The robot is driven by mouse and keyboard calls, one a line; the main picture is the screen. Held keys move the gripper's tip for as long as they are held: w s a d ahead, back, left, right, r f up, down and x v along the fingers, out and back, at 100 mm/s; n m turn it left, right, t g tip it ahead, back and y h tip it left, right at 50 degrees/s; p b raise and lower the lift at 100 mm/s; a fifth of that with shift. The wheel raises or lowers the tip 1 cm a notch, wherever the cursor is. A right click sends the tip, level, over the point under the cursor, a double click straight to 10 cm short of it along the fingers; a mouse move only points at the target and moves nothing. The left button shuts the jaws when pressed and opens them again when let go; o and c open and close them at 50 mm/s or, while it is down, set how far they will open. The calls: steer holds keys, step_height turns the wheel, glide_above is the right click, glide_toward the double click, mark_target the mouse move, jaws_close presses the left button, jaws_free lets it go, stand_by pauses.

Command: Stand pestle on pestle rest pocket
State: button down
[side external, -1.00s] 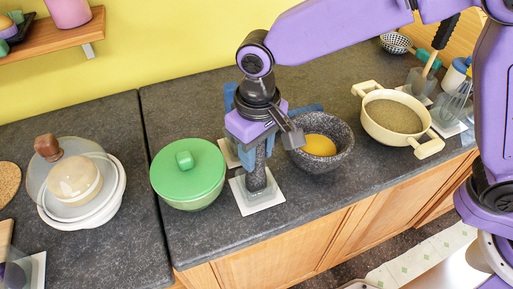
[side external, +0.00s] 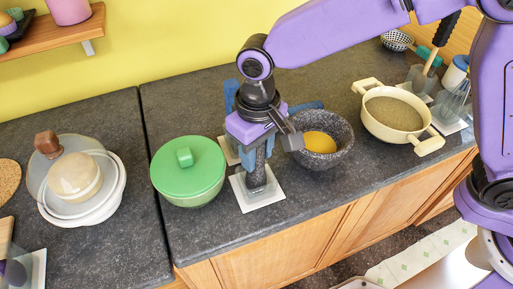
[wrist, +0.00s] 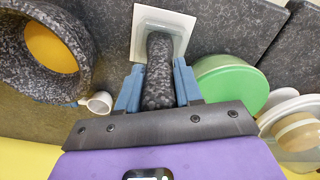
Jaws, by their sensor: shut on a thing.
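The pestle (wrist: 158,70) is dark speckled stone. It stands about upright between the blue fingers of my gripper (wrist: 158,88), which is shut on it. In the side view my gripper (side external: 254,150) is above the pestle rest (side external: 258,200), a pale square plate with a clear-looking pocket in its middle. The pestle's lower end (side external: 256,178) is at the pocket. The wrist view also shows its far end over the pocket of the rest (wrist: 180,24). I cannot tell whether it touches the pocket floor.
A speckled stone mortar (side external: 337,158) with a yellow thing inside stands close on the right. A green lidded pot (side external: 187,172) stands close on the left. A cream pot (side external: 393,113) is farther right. Blue items partly show behind my gripper. The counter's front edge lies just beyond the rest.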

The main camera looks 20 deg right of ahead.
steer(key=c, duration=0.7)
jaws_free()
steer(key=shift+o, duration=0.2)
steer(key=shift+r, duration=0.1)
steer(key=shift+s+r, duration=0.1)
steer(key=shift+r, duration=3.8)
step_height(320, 180, up, 18)
steer(key=shift+s+f, duration=0.15)
steer(key=shift+f, duration=0.1)
steer(key=shift+d, duration=0.15)
